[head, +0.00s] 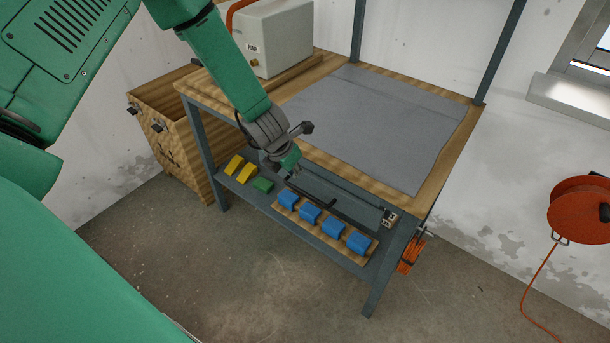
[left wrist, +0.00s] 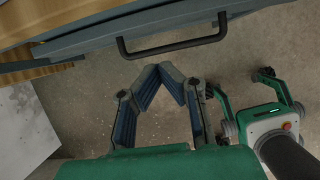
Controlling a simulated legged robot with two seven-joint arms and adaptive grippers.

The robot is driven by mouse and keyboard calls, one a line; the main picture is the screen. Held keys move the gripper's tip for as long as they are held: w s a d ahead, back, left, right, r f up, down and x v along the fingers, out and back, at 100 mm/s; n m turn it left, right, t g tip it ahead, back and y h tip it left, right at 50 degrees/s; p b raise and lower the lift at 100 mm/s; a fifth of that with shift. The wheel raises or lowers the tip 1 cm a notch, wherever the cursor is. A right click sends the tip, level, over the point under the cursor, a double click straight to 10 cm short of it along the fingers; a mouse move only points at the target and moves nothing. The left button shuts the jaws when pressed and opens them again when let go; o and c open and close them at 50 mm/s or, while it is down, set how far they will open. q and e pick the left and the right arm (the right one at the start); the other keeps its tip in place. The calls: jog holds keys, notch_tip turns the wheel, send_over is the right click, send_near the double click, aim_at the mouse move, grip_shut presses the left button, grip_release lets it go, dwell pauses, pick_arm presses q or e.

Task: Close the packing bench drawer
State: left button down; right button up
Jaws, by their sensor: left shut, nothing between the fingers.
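The packing bench (head: 452,160) has a wooden top with a grey mat on it. Its grey drawer (head: 345,190) is under the front edge, with a dark bar handle (head: 335,211). How far out the drawer stands is hard to tell. In the left wrist view the black handle (left wrist: 172,51) runs across the top of the picture, on the drawer front. My left gripper (head: 291,174) is near the left end of the drawer. Its fingertips (left wrist: 171,72) are together and empty, apart from the handle. My right gripper (left wrist: 243,85) shows there with its fingers spread.
A wooden crate (head: 175,135) stands left of the bench. An orange reel (head: 580,208) hangs on the right wall. The floor in front is clear.

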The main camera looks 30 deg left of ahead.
aim_at(322, 186)
pick_arm(q)
jog(key=s+d+f+m+t+h+b, duration=0.1)
jog(key=s+d+f+t+b, duration=0.15)
jog(key=f+b, duration=0.35)
jog(key=s+d+f+t+b, duration=0.2)
jog(key=s+f+t+b, duration=0.15)
jog(key=f+b, duration=0.25)
notch_tip(322, 186, up, 6)
jog(key=n+t+b, duration=0.1)
jog(key=t+b, duration=0.3)
jog(key=b+x, duration=0.1)
jog(key=x, duration=0.9)
jog(key=shift+a, duration=0.1)
jog(key=w+b, duration=0.3)
jog(key=w, duration=0.1)
jog(key=shift+w+f, duration=0.15)
jog(key=shift+w, duration=0.1)
jog(key=shift+w+r, duration=0.2)
jog(key=shift+r, duration=0.15)
